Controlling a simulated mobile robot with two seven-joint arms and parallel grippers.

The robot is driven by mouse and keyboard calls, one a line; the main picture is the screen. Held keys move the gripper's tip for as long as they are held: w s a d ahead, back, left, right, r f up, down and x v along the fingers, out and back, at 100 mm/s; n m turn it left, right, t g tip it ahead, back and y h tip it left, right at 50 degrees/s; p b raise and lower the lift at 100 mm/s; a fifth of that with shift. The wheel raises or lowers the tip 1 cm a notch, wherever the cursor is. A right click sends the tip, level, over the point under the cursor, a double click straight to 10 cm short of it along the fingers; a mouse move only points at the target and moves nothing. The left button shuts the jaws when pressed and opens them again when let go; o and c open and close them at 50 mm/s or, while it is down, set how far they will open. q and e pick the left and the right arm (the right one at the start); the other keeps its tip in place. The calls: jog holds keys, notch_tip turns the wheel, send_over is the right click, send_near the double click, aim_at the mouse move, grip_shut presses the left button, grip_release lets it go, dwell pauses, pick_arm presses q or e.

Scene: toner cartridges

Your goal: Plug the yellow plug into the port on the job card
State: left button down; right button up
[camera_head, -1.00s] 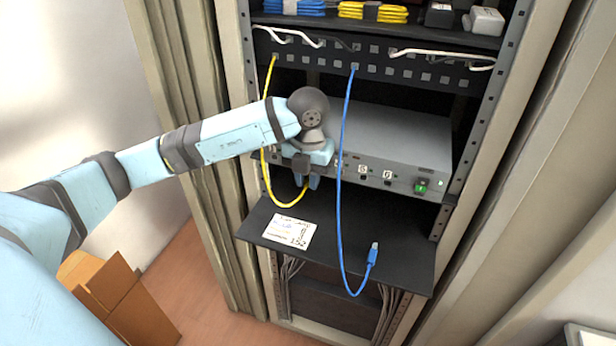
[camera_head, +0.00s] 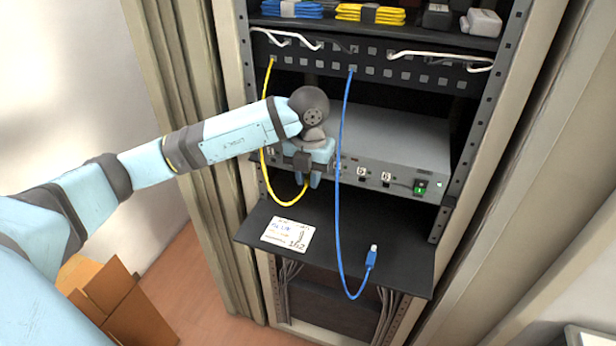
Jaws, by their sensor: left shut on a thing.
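My left gripper (camera_head: 309,178) is shut at the front of the grey device (camera_head: 390,142), near its left part. The yellow cable (camera_head: 267,130) hangs from the patch panel, loops down and rises to the gripper's fingers. The yellow plug is hidden between the fingers, and I cannot tell whether it touches a port. Several ports show on the device's front face, with a green switch (camera_head: 420,188) at its right end. The job card (camera_head: 287,234) lies on the black shelf (camera_head: 340,228) below; its writing is too small to read surely. My right gripper is not in view.
The patch panel (camera_head: 440,77) is above. A cardboard box (camera_head: 120,300) stands on the floor.

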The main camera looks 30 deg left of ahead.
pick_arm(q)
jog(key=shift+w+a, duration=0.1)
jog(key=shift+w, duration=0.2)
jog(key=c, duration=0.9)
grip_release()
jog(key=shift+c, duration=0.2)
